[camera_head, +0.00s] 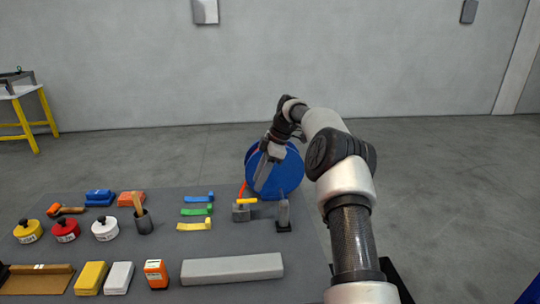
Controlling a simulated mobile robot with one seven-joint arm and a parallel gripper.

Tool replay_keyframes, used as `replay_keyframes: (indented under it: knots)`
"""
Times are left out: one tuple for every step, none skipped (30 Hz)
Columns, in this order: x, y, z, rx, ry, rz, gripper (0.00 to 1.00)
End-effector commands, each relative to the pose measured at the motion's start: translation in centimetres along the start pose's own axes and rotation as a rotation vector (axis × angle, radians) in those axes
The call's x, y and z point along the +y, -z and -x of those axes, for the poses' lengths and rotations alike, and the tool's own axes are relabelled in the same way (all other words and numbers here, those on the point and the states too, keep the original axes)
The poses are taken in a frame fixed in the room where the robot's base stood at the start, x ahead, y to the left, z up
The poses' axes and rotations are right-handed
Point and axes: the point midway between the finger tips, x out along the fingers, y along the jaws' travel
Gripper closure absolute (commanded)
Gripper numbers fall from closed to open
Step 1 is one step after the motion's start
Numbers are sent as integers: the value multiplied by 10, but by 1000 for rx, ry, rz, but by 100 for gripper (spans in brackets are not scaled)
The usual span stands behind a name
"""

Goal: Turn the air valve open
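What looks like the air valve is a small grey block (241,213) with a yellow lever (247,201) on top, near the right side of the grey table. The lever appears to lie roughly level, pointing right. An orange hose-like piece (242,189) rises behind the block. My gripper (262,182) points down, above and a little to the right of the lever, in front of a blue round drum (288,178). It looks apart from the lever, though depth is hard to judge. The finger gap is too small to make out.
A dark upright post (283,214) stands just right of the valve. Blue (198,197), green (197,211) and yellow (194,226) handles lie to its left. A long grey bar (232,269) lies in front. Pots, boxes and a hammer (66,210) fill the left side.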

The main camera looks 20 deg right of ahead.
Motion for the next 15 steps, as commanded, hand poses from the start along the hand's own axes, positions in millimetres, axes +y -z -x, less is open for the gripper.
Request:
replay_keyframes:
  knots:
    - [1,0,15,0,-5,0,69]
    - [1,0,23,0,-6,0,69]
    - [1,1,33,0,-5,0,69]
    - [1,1,41,0,-5,0,69]
    - [1,1,48,-1,-5,0,69]
    - [1,1,57,-1,-4,1,69]
    - [1,1,64,-1,-4,1,69]
    - [1,1,70,-1,-4,1,69]
    - [1,1,78,-1,-2,1,69]
    - [1,1,83,-1,-3,1,69]
    - [0,1,88,-1,-2,1,69]
    - [1,1,94,-1,-1,0,69]
    - [1,1,97,-1,-1,0,69]
    - [0,1,100,-1,-1,1,69]
    - [0,1,103,-1,-1,1,69]
